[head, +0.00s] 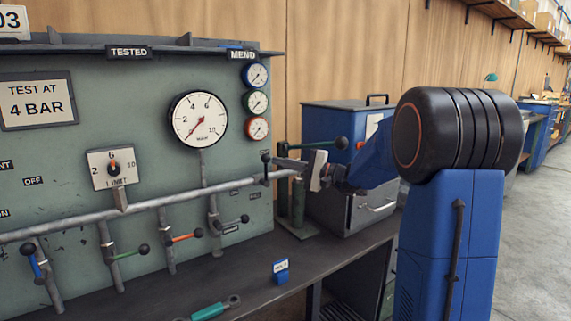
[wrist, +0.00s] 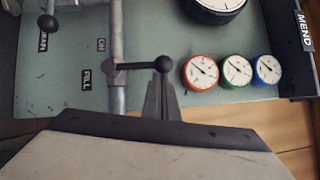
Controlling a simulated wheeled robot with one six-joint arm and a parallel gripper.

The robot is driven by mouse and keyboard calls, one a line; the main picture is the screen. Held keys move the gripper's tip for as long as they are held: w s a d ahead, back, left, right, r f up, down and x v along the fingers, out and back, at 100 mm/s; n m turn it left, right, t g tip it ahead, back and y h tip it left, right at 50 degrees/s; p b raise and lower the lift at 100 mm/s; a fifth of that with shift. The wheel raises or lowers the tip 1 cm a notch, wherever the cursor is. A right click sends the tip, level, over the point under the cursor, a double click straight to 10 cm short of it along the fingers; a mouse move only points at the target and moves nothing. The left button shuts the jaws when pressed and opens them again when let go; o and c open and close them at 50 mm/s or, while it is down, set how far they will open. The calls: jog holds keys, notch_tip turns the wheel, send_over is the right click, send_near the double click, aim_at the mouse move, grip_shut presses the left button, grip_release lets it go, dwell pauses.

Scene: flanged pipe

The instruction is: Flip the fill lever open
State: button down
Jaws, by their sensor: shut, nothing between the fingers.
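The fill lever (wrist: 140,66) is a dark bar with a black ball knob, crossing the grey pipe (wrist: 119,96) near the FILL label (wrist: 86,80) in the wrist view. In the head view the lever (head: 266,170) stands upright at the pipe's right part, ball at the top. My gripper (wrist: 161,82) is shut and empty, its tips right at the ball; I cannot tell whether they touch. It also shows in the head view (head: 279,163), reaching in from the right. An ON label (wrist: 101,45) sits beside the lever, on the left in the head view.
A lever with a grey arm (head: 233,221) and several other levers hang below the pipe. A green-armed lever (head: 318,145) is close behind my gripper. Small gauges (head: 257,103) and a large gauge (head: 198,119) are above. A blue tag (head: 281,271) stands on the bench.

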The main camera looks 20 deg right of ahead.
jog(key=shift+a+r, duration=0.1)
jog(key=shift+a, duration=0.05)
jog(key=s+a+f+n+g+h, duration=0.1)
jog(key=a+f+n+h, duration=0.1)
jog(key=a+n+h, duration=0.2)
jog(key=s+a+f+n+g+h, duration=0.1)
jog(key=s+a+f+n+h, duration=0.1)
jog(key=a+n+h, duration=0.3)
jog(key=shift+a+n+g, duration=0.3)
jog(key=shift+a+n, duration=1)
jog(key=shift+a, duration=0.05)
jog(key=shift+f, duration=0.2)
dwell(0.5)
